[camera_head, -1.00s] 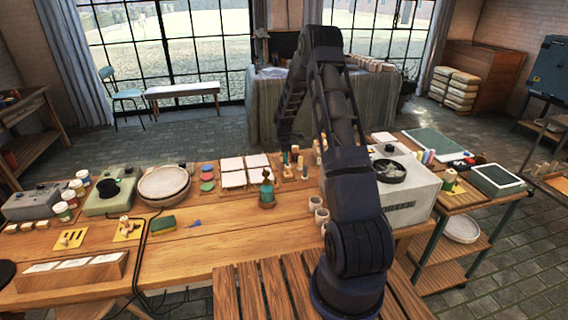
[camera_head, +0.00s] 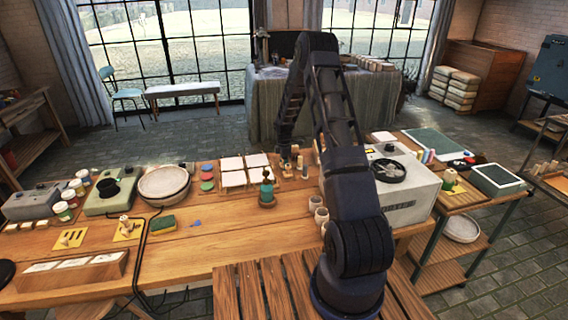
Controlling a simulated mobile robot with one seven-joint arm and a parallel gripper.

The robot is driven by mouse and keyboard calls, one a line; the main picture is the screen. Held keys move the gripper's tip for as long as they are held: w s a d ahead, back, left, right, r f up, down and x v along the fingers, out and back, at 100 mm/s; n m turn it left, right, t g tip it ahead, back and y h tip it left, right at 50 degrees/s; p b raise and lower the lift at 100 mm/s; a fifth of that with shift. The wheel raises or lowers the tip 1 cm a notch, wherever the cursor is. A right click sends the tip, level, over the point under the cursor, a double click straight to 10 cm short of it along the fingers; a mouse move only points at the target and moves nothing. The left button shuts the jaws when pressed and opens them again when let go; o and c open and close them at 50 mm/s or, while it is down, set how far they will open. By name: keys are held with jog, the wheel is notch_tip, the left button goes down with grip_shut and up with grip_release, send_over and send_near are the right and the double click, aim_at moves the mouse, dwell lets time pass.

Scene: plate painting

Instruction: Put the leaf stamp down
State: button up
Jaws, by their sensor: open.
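My gripper (camera_head: 285,157) is at the far side of the workbench, low over a small wooden board (camera_head: 283,183) with several small upright wooden-handled stamps. One stamp (camera_head: 300,163) stands just right of the gripper. Another small piece is right under the fingertips; I cannot tell whether they touch it. The fingers are small and dark here, and I see nothing lifted in them. Which stamp bears the leaf is too small to tell.
The bench front is partly clear.

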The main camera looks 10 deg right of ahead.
jog(key=shift+r, duration=0.15)
notch_tip(320, 180, up, 12)
jog(key=shift+f, duration=0.15)
jog(key=s+r+m+t, duration=0.1)
jog(key=s+r+m, duration=0.3)
jog(key=s+r, duration=0.8)
jog(key=s+r+m+t, duration=0.1)
jog(key=s+r+m, duration=0.3)
jog(key=s+r, duration=0.75)
jog(key=s+r+m+t, duration=0.1)
jog(key=s+r+m, duration=0.1)
jog(key=s, duration=0.7)
jog(key=s+r+m, duration=0.2)
jog(key=s+m, duration=0.2)
jog(key=s, duration=0.5)
jog(key=s+r+m+t, duration=0.1)
jog(key=s+r+m, duration=0.2)
jog(key=s, duration=0.6)
jog(key=shift+a+m+t, duration=0.25)
jog(key=shift+m+t, duration=0.05)
jog(key=shift+m, duration=0.2)
